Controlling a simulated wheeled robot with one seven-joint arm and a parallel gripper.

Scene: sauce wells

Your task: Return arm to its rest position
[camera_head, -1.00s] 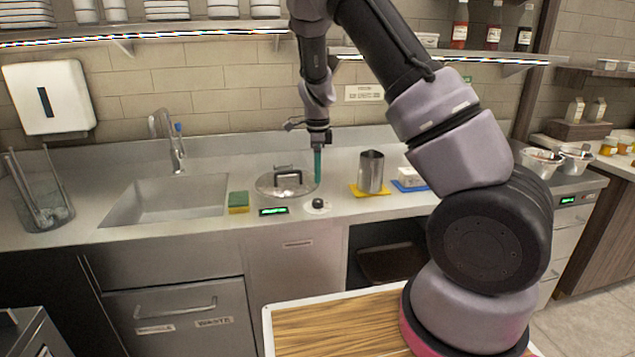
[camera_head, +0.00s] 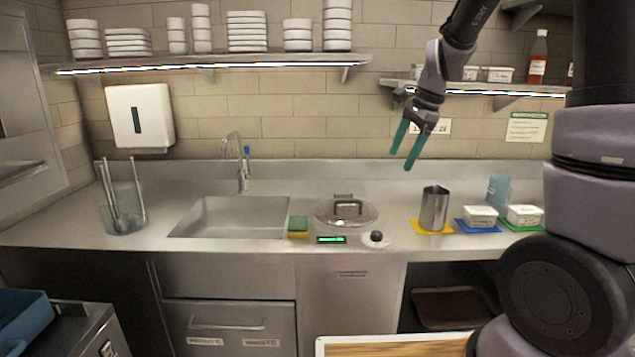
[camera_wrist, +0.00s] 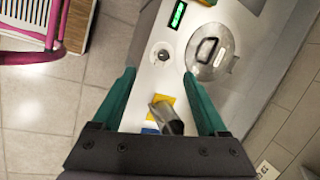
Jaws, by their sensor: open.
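My gripper (camera_head: 408,146) hangs in the air above the counter, in front of the tiled wall, with its two teal fingers pointing down. The fingers are apart and nothing is between them. In the wrist view, my gripper (camera_wrist: 160,82) shows its fingers wide open over the counter. My arm reaches in from the right side of the head view. The steel pitcher (camera_head: 434,208) stands upright below and slightly right of the fingers, apart from them.
A lidded pan (camera_head: 346,211) sits on the counter beside a sponge (camera_head: 298,226). White tubs (camera_head: 480,215) stand on coloured mats at right. A shelf (camera_head: 225,62) with stacked dishes runs along the wall. The sink (camera_head: 235,217) and holder with utensils (camera_head: 122,210) are at left.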

